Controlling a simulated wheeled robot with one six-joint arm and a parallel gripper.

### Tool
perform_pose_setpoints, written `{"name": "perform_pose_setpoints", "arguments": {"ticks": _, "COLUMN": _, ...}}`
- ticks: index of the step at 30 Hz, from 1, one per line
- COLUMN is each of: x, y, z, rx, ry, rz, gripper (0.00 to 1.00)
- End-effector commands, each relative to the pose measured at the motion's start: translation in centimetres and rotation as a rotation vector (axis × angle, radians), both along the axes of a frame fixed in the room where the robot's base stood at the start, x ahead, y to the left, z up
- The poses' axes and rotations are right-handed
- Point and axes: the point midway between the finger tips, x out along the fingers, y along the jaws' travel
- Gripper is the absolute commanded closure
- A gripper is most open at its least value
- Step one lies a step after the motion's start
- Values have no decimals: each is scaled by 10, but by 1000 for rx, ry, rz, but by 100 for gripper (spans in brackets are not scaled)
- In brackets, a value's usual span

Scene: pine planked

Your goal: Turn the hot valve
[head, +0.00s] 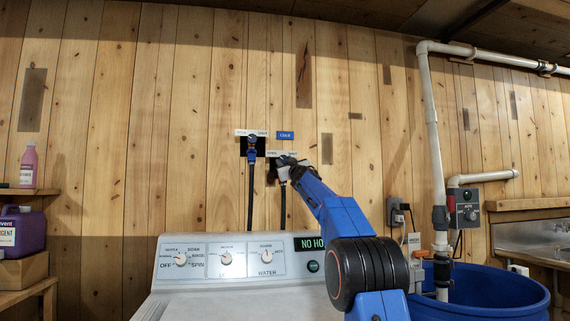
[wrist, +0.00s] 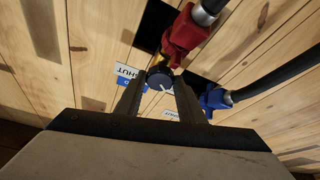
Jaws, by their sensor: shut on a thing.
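My gripper (head: 287,166) is at the lower right of two wall valves in the head view. In the wrist view its two fingers (wrist: 158,92) are shut on a dark round knob (wrist: 160,77) with a white mark. The knob joins a brass stem on a red valve body (wrist: 184,36), which my gripper mostly hides in the head view. The other valve (head: 252,146), with a blue body (wrist: 213,98), stands to the left and apart from my gripper. White open/shut strips lie by both valves. A blue label (head: 286,135), seemingly reading COLD, is above the gripped valve.
Dark hoses (head: 250,195) run down from the valves behind a white washing machine (head: 200,292). A blue barrel (head: 480,295) and a white pipe (head: 432,130) stand at the right. A shelf (head: 30,191) with bottles is at the left.

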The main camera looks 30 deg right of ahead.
Motion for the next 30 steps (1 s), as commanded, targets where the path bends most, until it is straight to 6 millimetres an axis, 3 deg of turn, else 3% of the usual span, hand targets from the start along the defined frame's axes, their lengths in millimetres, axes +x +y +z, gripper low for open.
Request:
{"name": "perform_pose_setpoints", "arguments": {"ticks": 12, "x": -1, "y": -1, "z": 2, "rx": -142, "ry": 40, "rz": 0, "gripper": 87}}
{"name": "perform_pose_setpoints", "arguments": {"ticks": 25, "x": -1, "y": -1, "z": 1, "rx": -158, "ry": 47, "rz": 0, "gripper": 87}}
{"name": "perform_pose_setpoints", "arguments": {"ticks": 26, "x": -1, "y": -1, "z": 1, "rx": -158, "ry": 47, "rz": 0, "gripper": 58}}
{"name": "perform_pose_setpoints", "arguments": {"ticks": 27, "x": -1, "y": -1, "z": 1, "rx": -158, "ry": 47, "rz": 0, "gripper": 48}}
{"name": "perform_pose_setpoints", "arguments": {"ticks": 30, "x": -1, "y": -1, "z": 1, "rx": -158, "ry": 47, "rz": 0, "gripper": 46}}
